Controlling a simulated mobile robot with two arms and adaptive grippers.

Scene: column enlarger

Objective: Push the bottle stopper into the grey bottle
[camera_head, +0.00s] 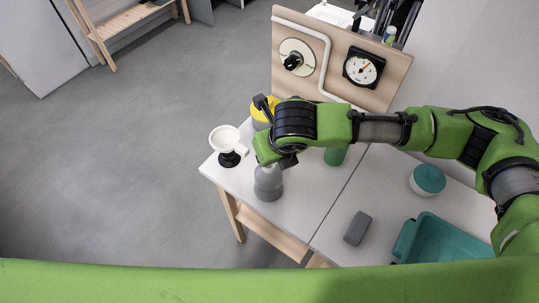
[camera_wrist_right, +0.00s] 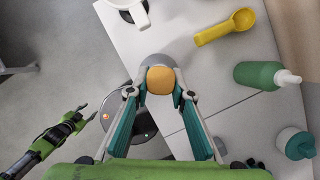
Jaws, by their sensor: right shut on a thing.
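The grey bottle (camera_head: 268,184) stands upright near the table's front left corner in the head view. My right gripper (camera_head: 280,160) is right above it, pointing down and covering its top. In the right wrist view the gripper (camera_wrist_right: 160,88) is shut on the orange-brown bottle stopper (camera_wrist_right: 160,80), one finger on each side. The grey rim of the bottle (camera_wrist_right: 160,60) shows around and behind the stopper. I cannot tell how far the stopper sits in the neck. My left gripper (camera_wrist_right: 78,117) shows at the left of the wrist view, apart from the table, fingers spread and empty.
A white cup (camera_head: 225,138) on a black foot stands left of the bottle. A grey block (camera_head: 357,228), a teal bin (camera_head: 410,241) and a teal-lidded jar (camera_head: 428,179) are farther right.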

